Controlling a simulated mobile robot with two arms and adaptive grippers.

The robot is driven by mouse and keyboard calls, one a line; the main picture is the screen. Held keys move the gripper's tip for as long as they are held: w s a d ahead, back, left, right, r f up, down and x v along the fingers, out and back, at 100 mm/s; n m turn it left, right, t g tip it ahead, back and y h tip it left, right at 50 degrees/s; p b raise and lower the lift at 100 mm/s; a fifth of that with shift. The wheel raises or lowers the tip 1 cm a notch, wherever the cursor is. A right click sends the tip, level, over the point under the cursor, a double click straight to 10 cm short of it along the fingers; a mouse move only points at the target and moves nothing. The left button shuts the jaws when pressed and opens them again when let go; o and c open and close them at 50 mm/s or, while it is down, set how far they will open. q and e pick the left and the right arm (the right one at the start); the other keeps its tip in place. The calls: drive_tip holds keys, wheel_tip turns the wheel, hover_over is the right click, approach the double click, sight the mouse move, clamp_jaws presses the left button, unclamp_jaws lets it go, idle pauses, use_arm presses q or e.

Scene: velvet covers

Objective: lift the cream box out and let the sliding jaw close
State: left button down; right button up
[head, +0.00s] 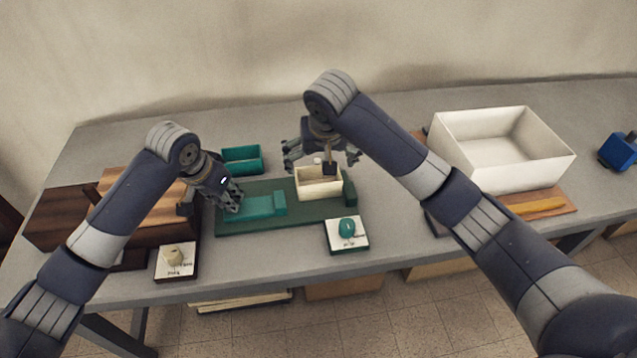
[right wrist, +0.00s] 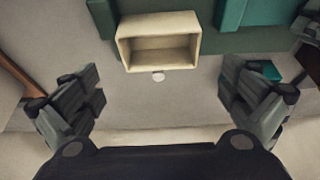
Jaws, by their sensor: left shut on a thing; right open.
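The cream box (head: 319,188), open-topped and empty, sits on the dark green base (head: 300,216) between the teal sliding jaw (head: 256,207) on its left and a fixed green block (head: 349,193) on its right. A gap shows between jaw and box in the head view. My left gripper (head: 232,198) is shut at the jaw's left end; its exact grip is hidden. My right gripper (head: 321,158) is open above and behind the box.
A teal open box (head: 242,160) stands behind the base. A large white bin (head: 505,178) stands at right, with an orange piece (head: 537,207) before it and a blue object (head: 619,152) beyond. Cards with a cream knob (head: 173,255) and teal knob (head: 347,228) lie in front. Wooden boxes (head: 140,195) stand left.

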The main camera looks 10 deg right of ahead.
sight(319, 172)
drive_tip(key=x, duration=0.6)
drive_tip(key=shift+s+f, duration=0.1)
drive_tip(key=shift+f, duration=0.2)
drive_tip(key=shift+c, duration=0.2)
drive_tip(key=c, duration=0.8)
